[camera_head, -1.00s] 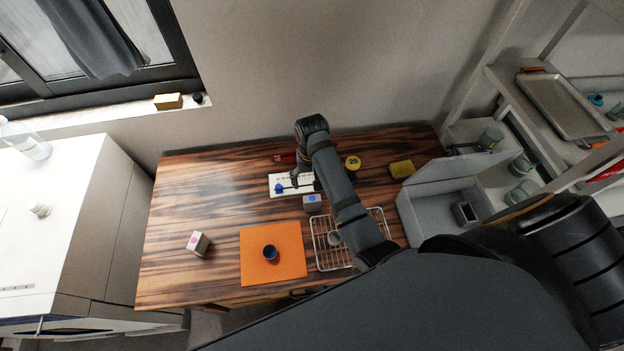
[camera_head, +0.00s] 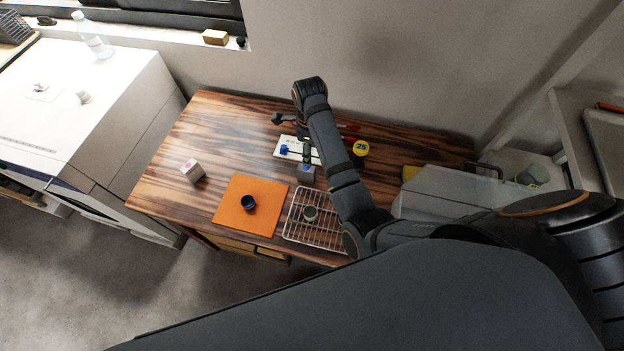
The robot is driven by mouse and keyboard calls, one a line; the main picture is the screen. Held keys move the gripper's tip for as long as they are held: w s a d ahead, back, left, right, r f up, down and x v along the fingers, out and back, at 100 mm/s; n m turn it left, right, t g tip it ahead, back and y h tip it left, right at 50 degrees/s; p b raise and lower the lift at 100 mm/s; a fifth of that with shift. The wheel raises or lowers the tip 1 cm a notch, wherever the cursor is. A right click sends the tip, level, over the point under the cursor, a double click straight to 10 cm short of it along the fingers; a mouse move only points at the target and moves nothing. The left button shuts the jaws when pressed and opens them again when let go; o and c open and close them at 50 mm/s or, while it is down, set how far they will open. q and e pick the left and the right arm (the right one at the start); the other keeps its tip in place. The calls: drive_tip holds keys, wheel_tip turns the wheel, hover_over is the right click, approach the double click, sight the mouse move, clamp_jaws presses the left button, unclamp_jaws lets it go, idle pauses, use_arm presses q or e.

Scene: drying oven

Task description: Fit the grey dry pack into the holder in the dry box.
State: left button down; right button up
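The grey dry pack (camera_head: 306,174), a small grey cube with a blue mark on top, is on the wooden table beside a white card. My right arm reaches in from the lower right, and its gripper (camera_head: 306,156) is small and dark, just above or at the pack. I cannot tell whether its fingers touch the pack or are open. My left gripper is not in view.
A white cube with a pink mark (camera_head: 193,170) stands at the left. A dark blue cup (camera_head: 248,202) sits on an orange mat (camera_head: 232,220). A wire rack (camera_head: 318,232) holds a small grey cup. A yellow round item (camera_head: 361,148) lies behind my arm.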

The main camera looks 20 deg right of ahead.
sight(306, 168)
drive_tip(key=shift+w+a+f, duration=0.15)
drive_tip(key=shift+a+f, duration=0.05)
drive_tip(key=shift+f, duration=0.25)
drive_tip(key=shift+w+a+f, duration=0.1)
drive_tip(key=shift+a+f, duration=0.1)
drive_tip(key=shift+f, duration=0.25)
wheel_tip(306, 168, down, 3)
drive_tip(key=shift+d+r+p, duration=0.1)
drive_tip(key=shift+r+p, duration=0.05)
drive_tip(key=shift+p, duration=0.2)
drive_tip(key=shift+s+f, duration=0.1)
drive_tip(key=shift+f, duration=0.5)
drive_tip(key=f, duration=0.3)
drive_tip(key=f+p, duration=0.1)
drive_tip(key=shift+a+f, duration=0.35)
drive_tip(key=shift+a, duration=0.05)
drive_tip(key=shift+f, duration=0.15)
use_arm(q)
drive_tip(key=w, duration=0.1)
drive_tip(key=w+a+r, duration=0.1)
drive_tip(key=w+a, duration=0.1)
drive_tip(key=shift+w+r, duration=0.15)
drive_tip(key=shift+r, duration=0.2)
use_arm(e)
clamp_jaws()
